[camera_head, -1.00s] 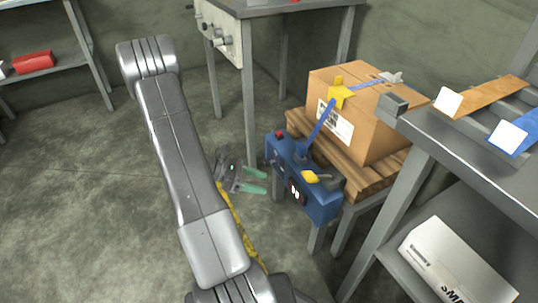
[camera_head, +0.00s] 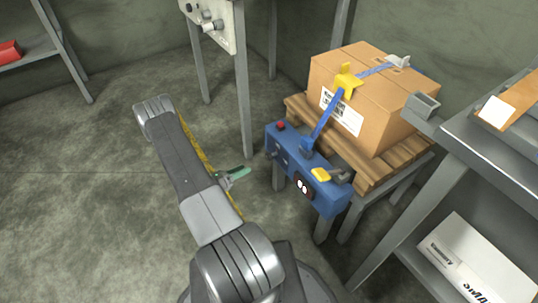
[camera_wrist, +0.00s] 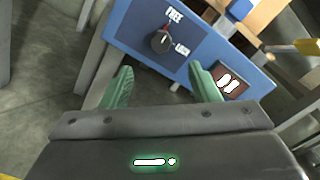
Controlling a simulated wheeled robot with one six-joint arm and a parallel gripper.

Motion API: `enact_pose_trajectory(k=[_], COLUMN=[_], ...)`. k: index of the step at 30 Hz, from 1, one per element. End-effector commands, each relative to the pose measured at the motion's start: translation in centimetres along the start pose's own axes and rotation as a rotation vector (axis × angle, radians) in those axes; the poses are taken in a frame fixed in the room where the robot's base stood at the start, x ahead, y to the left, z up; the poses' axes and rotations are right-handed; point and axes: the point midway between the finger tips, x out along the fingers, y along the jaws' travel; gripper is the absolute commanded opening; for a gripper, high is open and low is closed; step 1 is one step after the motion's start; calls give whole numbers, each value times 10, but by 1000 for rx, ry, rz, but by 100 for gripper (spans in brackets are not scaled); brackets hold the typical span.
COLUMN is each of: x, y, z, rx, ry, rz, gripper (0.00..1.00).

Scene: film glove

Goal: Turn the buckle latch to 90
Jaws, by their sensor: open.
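A blue control box (camera_head: 312,185) stands in front of a strapped cardboard box. In the wrist view, its blue face (camera_wrist: 195,45) carries a dark round knob (camera_wrist: 162,40) between the labels FREE and LOCK. A yellow buckle (camera_head: 346,84) sits on the blue strap (camera_head: 322,120) over the carton. A yellow-tipped lever (camera_head: 321,175) sits on the control box; a yellow piece also shows at the right of the wrist view (camera_wrist: 307,46). I cannot tell which part is the latch. My gripper (camera_head: 240,173) has green fingers, open and empty, left of the control box. In the wrist view, its fingertips (camera_wrist: 160,67) point towards the face, with the knob ahead between them.
The carton (camera_head: 385,105) rests on a wooden pallet (camera_head: 365,172) on a grey stand. A grey shelf (camera_head: 480,140) at the right holds a white box (camera_head: 478,262) below. A grey table leg (camera_head: 243,90) stands behind my gripper. The floor at the left is clear.

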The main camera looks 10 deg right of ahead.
Motion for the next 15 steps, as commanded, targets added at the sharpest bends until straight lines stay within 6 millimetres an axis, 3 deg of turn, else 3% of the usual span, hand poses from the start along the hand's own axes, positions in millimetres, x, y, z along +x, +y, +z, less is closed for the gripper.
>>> enact_pose_trajectory(k=[15], x=[82], y=[-1], z=[-2], rx=[2], ry=[5], rz=[-6], gripper=[55])
